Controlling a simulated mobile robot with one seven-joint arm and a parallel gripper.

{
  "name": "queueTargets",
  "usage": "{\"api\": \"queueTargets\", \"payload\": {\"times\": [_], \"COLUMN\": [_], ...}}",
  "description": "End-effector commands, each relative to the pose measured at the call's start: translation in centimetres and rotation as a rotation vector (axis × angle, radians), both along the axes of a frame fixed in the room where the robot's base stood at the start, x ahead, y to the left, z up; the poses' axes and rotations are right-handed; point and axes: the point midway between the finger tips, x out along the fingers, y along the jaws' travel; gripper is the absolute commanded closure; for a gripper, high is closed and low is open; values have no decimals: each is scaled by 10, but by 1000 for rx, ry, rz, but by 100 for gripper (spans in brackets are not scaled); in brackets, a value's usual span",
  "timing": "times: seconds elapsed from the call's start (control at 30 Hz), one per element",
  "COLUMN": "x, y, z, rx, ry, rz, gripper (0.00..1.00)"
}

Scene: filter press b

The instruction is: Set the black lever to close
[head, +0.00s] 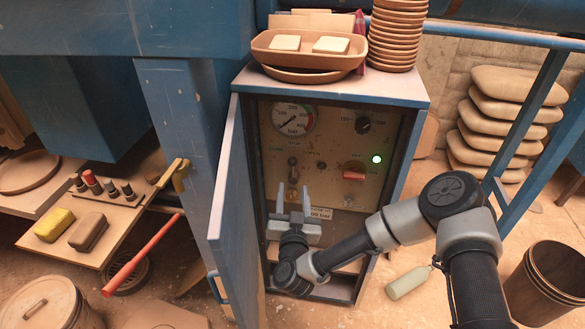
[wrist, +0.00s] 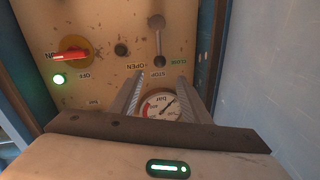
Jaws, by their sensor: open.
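The black lever (head: 292,166) is on the control panel inside the blue cabinet, below the pressure gauge. In the upside-down wrist view the lever (wrist: 158,38) runs from a round pivot to a rounded end, nearly in line with the STOP label (wrist: 158,73). The green CLOSE label (wrist: 181,62) is at one side and the OPEN label (wrist: 146,66) at the other. In the head view the lever hangs nearly straight down. My gripper (head: 293,192) is open and empty, just below the lever, fingers pointing at the panel. It also shows in the wrist view (wrist: 160,80). Contact cannot be told.
A red switch (head: 354,173), green lamp (head: 376,159), black knob (head: 363,125) and gauge (head: 294,118) share the panel. The cabinet door (head: 229,205) stands open at left, hemming in that side. Trays (head: 308,60) sit on top. A bottle (head: 408,283) lies on the floor.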

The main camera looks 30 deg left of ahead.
Motion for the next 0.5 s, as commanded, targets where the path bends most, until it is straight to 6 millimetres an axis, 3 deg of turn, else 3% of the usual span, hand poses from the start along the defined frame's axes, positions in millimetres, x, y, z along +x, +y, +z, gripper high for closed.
{"api": "queueTargets", "payload": {"times": [0.3,0.5], "x": [62,90], "y": [33,49], "z": [-1,-1], "rx": [2,0], "ry": [-1,-1], "rz": [-3,-1], "gripper": [57,57]}}
